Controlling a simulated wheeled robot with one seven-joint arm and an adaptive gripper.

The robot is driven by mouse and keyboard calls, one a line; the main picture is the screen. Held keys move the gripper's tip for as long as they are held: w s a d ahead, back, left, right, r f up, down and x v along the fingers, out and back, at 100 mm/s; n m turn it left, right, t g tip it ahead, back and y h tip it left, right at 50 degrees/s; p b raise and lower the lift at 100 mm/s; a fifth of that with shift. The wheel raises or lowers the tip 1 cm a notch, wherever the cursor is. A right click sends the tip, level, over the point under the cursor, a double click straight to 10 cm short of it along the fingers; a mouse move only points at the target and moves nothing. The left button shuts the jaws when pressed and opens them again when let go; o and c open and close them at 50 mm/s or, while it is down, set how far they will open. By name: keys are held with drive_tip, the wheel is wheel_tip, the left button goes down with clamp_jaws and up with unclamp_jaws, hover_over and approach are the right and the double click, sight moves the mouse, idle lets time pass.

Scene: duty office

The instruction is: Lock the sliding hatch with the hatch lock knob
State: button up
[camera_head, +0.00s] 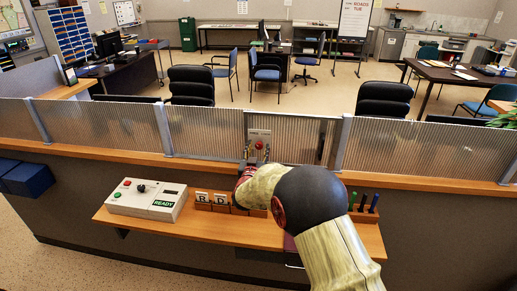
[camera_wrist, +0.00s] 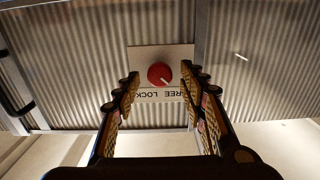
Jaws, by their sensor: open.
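The hatch lock knob is a round red knob with a pale pointer mark. It shows in the wrist view (camera_wrist: 160,74) on a light plate (camera_wrist: 176,54) lettered "FREE" and "LOCK", upside down there. In the head view the knob (camera_head: 259,145) sits on the plate just above my gripper (camera_head: 247,164). The sliding hatch (camera_head: 292,140) is a ribbed translucent panel in the counter screen, with a dark handle at its right. In the wrist view my gripper (camera_wrist: 157,85) is open, its two fingers on either side of the knob. I cannot tell whether they touch it.
A wooden shelf (camera_head: 130,215) runs below the counter ledge. It carries a grey control box (camera_head: 147,199) with a "READY" label, letter blocks (camera_head: 203,201), and upright pens (camera_head: 363,202) at the right. My arm covers the middle of the shelf. Ribbed panels flank the hatch.

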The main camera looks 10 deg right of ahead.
drive_tip(key=shift+w+d, duration=0.2)
drive_tip(key=shift+w, duration=0.45)
drive_tip(key=c, duration=0.3)
clamp_jaws()
